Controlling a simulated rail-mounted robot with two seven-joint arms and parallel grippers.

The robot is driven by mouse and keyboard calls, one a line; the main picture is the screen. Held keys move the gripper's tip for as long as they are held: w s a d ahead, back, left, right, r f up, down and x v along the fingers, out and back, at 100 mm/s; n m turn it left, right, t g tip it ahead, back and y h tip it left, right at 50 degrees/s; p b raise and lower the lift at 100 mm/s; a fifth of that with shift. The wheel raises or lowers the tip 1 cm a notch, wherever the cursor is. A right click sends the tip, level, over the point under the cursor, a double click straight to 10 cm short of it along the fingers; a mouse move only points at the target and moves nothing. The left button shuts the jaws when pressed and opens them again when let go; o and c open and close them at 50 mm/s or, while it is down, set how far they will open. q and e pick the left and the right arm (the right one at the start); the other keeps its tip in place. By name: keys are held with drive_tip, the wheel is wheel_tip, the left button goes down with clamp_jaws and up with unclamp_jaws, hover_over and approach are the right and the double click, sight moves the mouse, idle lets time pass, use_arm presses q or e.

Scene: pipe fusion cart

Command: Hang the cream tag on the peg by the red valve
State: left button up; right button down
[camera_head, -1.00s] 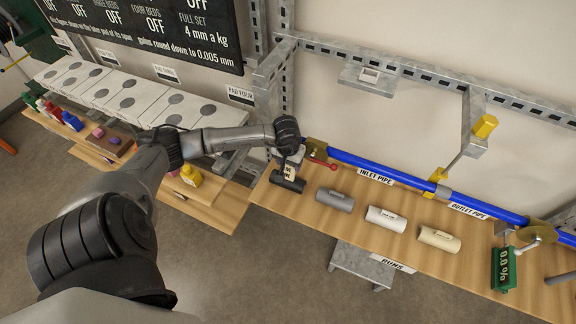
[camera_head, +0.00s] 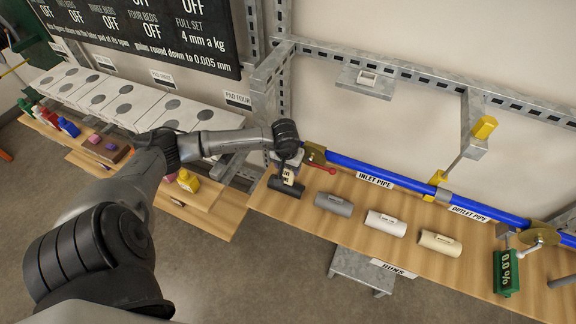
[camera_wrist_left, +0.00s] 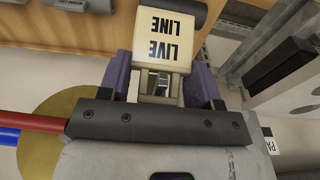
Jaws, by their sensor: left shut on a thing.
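The cream tag (camera_wrist_left: 165,42), printed "LIVE LINE", is between the purple fingers of my left gripper (camera_wrist_left: 162,88) in the left wrist view. The gripper is shut on it. In the head view my left gripper (camera_head: 288,160) is at the left end of the blue pipe, and a bit of the tag (camera_head: 288,177) shows below it. The red valve lever (camera_head: 320,169) is just right of the gripper, by a brass body (camera_head: 315,153). The lever also shows at the left of the wrist view (camera_wrist_left: 32,122). I cannot make out the peg. My right gripper is not in view.
The blue pipe (camera_head: 400,178) runs right along the wall above the wooden bench (camera_head: 340,228). A black fitting (camera_head: 286,188) lies under the gripper, with grey (camera_head: 333,204), white (camera_head: 385,223) and cream (camera_head: 440,243) fittings to its right. A steel frame (camera_head: 270,68) stands behind.

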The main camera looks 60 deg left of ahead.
use_arm(q)
drive_tip(key=o, duration=1)
drive_tip(key=shift+o, duration=0.9)
drive_tip(key=s+d+p, duration=0.2)
drive_tip(key=s+d, duration=0.4)
drive_tip(key=s, duration=0.2)
